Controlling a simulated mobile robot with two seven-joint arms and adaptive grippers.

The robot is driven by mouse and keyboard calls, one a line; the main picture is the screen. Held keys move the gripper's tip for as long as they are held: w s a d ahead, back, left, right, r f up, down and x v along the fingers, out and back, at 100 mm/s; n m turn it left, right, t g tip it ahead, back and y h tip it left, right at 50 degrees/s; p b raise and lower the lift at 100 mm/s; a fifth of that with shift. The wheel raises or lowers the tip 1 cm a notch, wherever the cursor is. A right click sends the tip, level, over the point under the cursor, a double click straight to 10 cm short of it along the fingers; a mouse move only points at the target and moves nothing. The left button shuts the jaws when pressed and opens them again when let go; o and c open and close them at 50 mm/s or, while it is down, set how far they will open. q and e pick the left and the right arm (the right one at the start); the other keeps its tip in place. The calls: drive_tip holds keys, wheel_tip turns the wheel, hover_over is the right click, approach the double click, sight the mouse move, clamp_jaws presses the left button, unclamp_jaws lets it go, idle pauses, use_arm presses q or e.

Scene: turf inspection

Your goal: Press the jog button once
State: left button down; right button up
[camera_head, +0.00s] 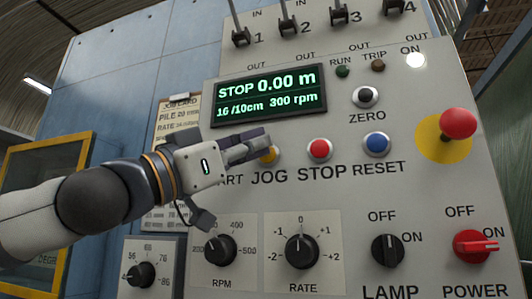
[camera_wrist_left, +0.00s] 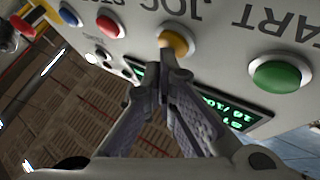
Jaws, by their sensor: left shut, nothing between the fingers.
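The yellow jog button (camera_head: 270,156) sits above the JOG label on the grey control panel, partly covered by my left gripper. My left gripper (camera_head: 262,147) comes in from the left with its fingers shut and empty, tips at the button. In the left wrist view the yellow button (camera_wrist_left: 178,43) shows just beyond the closed fingertips (camera_wrist_left: 166,50), which overlap its edge. I cannot tell whether they touch it. The display (camera_head: 267,94) reads STOP 0.00 m, 16/10cm, 300 rpm. My right gripper is not in view.
Right of jog are the red stop button (camera_head: 319,149) and blue reset button (camera_head: 376,144). The green start button (camera_wrist_left: 280,73) is beside jog, hidden in the head view. A red mushroom knob (camera_head: 458,123) sticks out at the right. Rotary knobs line the lower panel.

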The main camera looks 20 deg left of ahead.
use_arm(q)
drive_tip(key=shift+w, duration=0.25)
idle(0.5)
drive_tip(key=shift+s, duration=0.9)
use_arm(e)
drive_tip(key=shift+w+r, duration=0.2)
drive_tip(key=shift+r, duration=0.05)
use_arm(q)
drive_tip(key=s+p, duration=0.2)
drive_tip(key=s, duration=0.3)
drive_tip(key=shift+a, duration=0.1)
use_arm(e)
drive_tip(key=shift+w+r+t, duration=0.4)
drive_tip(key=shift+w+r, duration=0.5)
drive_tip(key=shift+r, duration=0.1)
